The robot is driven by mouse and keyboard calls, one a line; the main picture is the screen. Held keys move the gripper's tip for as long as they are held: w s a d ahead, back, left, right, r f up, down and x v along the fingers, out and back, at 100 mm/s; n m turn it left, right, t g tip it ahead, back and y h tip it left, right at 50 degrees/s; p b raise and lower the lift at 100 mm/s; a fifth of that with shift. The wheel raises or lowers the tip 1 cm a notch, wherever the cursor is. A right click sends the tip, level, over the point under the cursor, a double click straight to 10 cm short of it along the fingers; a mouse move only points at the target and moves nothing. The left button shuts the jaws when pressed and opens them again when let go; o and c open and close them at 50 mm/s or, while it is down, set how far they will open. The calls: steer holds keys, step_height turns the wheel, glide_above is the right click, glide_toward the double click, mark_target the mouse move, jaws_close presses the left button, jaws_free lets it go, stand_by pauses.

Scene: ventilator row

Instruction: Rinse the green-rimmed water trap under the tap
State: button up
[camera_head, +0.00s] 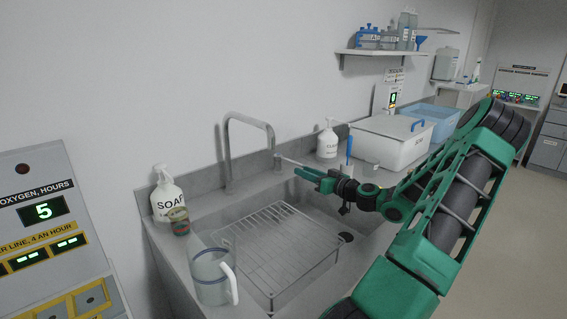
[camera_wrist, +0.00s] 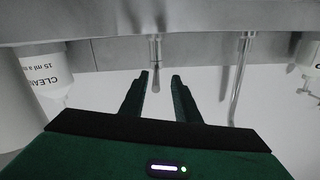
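The small water trap with a greenish rim (camera_head: 178,214) stands on the left ledge of the sink, beside the soap bottle; its lower part looks reddish. The tap (camera_head: 228,150) arches over the back of the sink, with a thin lever (camera_head: 291,161) at its right. My gripper (camera_head: 299,173) is above the right back part of the sink, pointing left, close to this lever. In the wrist view my gripper (camera_wrist: 159,77) has its fingers apart with nothing held. A slim grey rod, apparently the lever (camera_wrist: 155,50), lines up with the gap; I cannot tell whether it touches.
A soap bottle (camera_head: 166,195) and a clear jug (camera_head: 212,277) stand on the left ledge. A wire rack (camera_head: 282,240) covers part of the sink. A cleaner bottle (camera_head: 328,140), white lidded box (camera_head: 385,148) and blue tub (camera_head: 440,118) stand right.

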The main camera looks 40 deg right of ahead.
mark_target(282, 157)
steer(key=shift+t+h, duration=0.3)
steer(key=shift+h, duration=0.1)
steer(key=w, duration=0.7)
steer(key=w+r, duration=0.1)
steer(key=w, duration=0.3)
steer(key=shift+d, duration=0.4)
jaws_close()
